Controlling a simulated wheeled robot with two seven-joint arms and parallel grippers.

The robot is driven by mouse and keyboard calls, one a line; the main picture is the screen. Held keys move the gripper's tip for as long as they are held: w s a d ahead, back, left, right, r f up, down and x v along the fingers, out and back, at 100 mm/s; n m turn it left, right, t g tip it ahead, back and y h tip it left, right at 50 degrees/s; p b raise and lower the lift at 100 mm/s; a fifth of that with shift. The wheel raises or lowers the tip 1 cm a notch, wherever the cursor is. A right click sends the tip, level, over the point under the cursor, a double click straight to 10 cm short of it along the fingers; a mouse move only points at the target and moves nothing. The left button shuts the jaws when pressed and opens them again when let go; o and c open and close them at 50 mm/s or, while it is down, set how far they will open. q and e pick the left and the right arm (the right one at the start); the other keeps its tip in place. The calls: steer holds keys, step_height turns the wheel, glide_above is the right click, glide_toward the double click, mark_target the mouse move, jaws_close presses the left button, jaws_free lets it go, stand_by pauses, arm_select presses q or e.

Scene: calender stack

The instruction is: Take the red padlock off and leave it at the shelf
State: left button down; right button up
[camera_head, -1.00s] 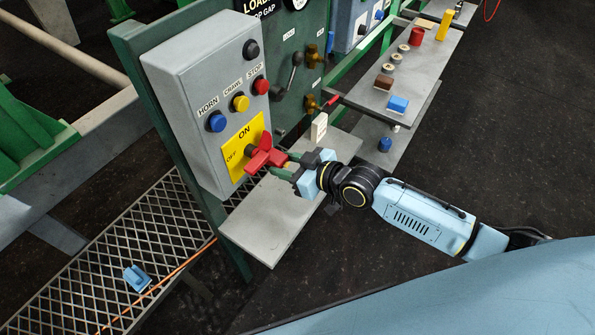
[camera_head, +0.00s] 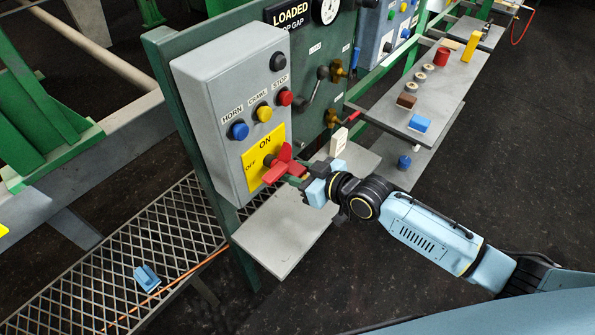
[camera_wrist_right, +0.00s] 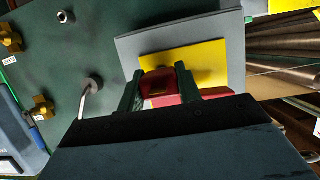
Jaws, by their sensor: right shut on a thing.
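The red padlock (camera_wrist_right: 158,86) shows as a red block between my right fingers in the right wrist view. My right gripper (camera_head: 303,177) is shut on it, in front of the grey control box. The red switch handle (camera_head: 277,164) sits on the yellow ON/OFF plate (camera_head: 263,157), right behind the padlock. In the head view the fingers hide much of the padlock, and I cannot tell whether its shackle is still through the handle. A grey shelf (camera_head: 285,235) juts out below the box. My left gripper is not in view.
A white tag-like block (camera_head: 338,142) stands near the shelf's back. The control box (camera_head: 215,110) has blue, yellow, red and black buttons. Another shelf (camera_head: 440,95) at right holds several small items. A blue object (camera_head: 147,278) lies on the mesh walkway. The shelf's front is clear.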

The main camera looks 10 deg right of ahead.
steer(key=shift+s+d, duration=0.2)
steer(key=shift+s, duration=0.1)
steer(key=shift+s+d+p, duration=0.45)
steer(key=shift+s+d, duration=0.15)
steer(key=shift+s, duration=0.2)
steer(key=shift+s+d+p, duration=0.45)
steer(key=shift+s+d, duration=0.15)
steer(key=shift+s, duration=0.15)
stand_by(0.3)
